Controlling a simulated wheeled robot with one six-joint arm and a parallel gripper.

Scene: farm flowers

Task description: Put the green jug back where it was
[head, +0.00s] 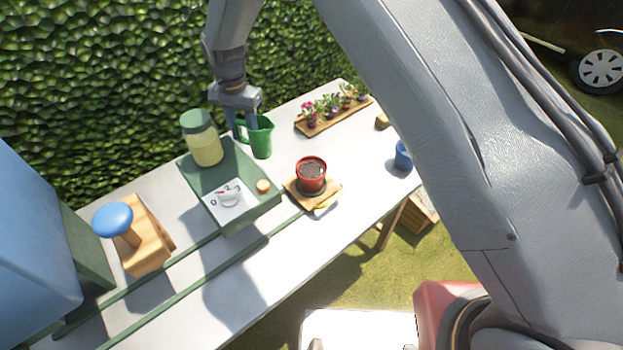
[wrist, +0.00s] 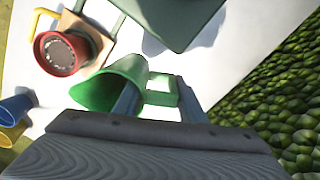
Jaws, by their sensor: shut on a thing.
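The green jug (head: 261,138) is upright at the far side of the white table, just right of the green tray. My gripper (head: 244,130) comes down from above at the jug's left side, shut on its handle. In the wrist view the jug (wrist: 108,84) shows its open mouth, and its green handle lies between the two fingers of my gripper (wrist: 160,98). I cannot tell whether the jug's base touches the table.
A red pot (head: 311,175) stands on a wooden board. Seedlings (head: 328,106) stand at the back, a blue cup (head: 403,156) at the right. A leafy hedge (head: 100,80) borders the table.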

